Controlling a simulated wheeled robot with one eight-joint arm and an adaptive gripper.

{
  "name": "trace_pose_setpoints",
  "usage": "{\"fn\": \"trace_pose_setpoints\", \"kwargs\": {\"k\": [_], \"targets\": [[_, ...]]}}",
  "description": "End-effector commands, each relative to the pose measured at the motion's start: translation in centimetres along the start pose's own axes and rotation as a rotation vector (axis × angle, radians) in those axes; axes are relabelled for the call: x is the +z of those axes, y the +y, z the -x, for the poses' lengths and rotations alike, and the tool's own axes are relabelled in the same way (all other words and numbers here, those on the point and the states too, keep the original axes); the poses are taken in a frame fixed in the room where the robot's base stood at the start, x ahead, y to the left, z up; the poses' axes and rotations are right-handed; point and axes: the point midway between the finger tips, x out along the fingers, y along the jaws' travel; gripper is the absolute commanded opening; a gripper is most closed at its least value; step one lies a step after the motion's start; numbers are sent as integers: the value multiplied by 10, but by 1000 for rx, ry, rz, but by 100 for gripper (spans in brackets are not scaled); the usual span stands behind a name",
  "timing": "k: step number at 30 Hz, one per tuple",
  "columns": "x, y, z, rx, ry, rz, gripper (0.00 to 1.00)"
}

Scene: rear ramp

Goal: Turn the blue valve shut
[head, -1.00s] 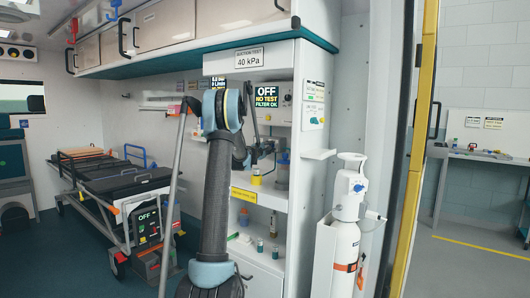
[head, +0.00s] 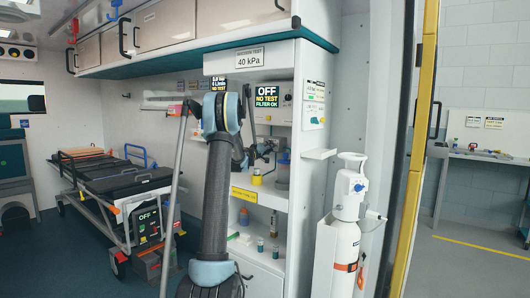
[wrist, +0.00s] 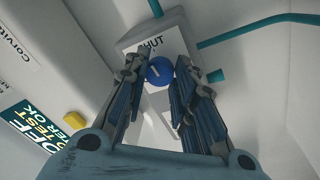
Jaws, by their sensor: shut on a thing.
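The blue valve (wrist: 159,70) is a round knob with a pale mark on its face. In the head view my gripper (head: 266,149) is small and dark against the cabinet front, partly behind my arm. The valve cannot be made out there.
A dark display (head: 267,95) reading "OFF, NO TEST, FILTER OK" is above my gripper. A stretcher (head: 115,185) is left.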

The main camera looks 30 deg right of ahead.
Motion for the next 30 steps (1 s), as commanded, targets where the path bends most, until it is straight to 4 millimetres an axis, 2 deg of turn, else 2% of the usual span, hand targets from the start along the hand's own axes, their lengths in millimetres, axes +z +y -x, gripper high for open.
{"fn": "trace_pose_setpoints", "kwargs": {"k": [19, 20, 22, 23, 30], "targets": [[-1, -2, 1, 1, -3, -57, 1], [-1, -2, 1, 1, -3, -57, 27], [-1, -2, 1, 1, -3, -57, 42], [-1, -2, 1, 2, -4, -57, 46], [0, -1, 1, 3, -5, -56, 46]]}}
